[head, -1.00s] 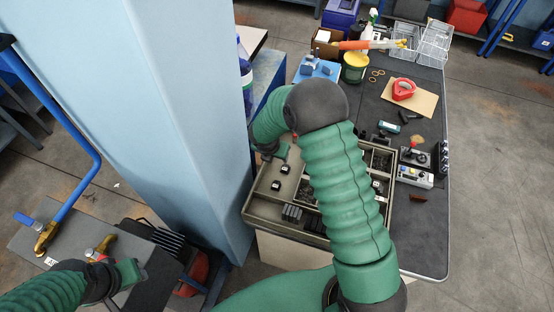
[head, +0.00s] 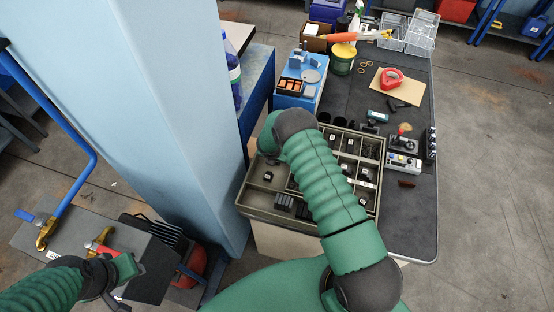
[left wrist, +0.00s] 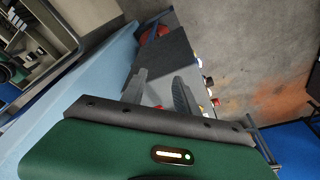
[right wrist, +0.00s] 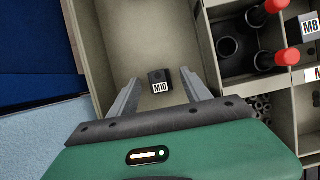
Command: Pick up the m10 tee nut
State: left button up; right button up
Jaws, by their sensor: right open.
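The M10 tee nut (right wrist: 159,82) is a small dark block with a white M10 label. In the right wrist view it sits on the floor of a beige tray compartment. My right gripper (right wrist: 158,78) is open, with one finger on either side of the nut in the picture; I see no contact. In the head view my right gripper is largely hidden by my arm at the tray's left side. A small dark labelled block (head: 268,176) shows there, its label too small to read. My left gripper (left wrist: 160,78) is open and empty, far left of the tray.
The divided tray (head: 262,214) stands on the bench, its walls close around my right gripper. Red-tipped dark tools (right wrist: 273,60) stand in the adjoining compartment. A blue pillar (head: 165,100) separates my arms. A blue box (head: 298,92) stands behind the tray.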

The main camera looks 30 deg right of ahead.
jog(key=shift+w+f, duration=0.1)
jog(key=shift+c, duration=1.1)
grip_shut()
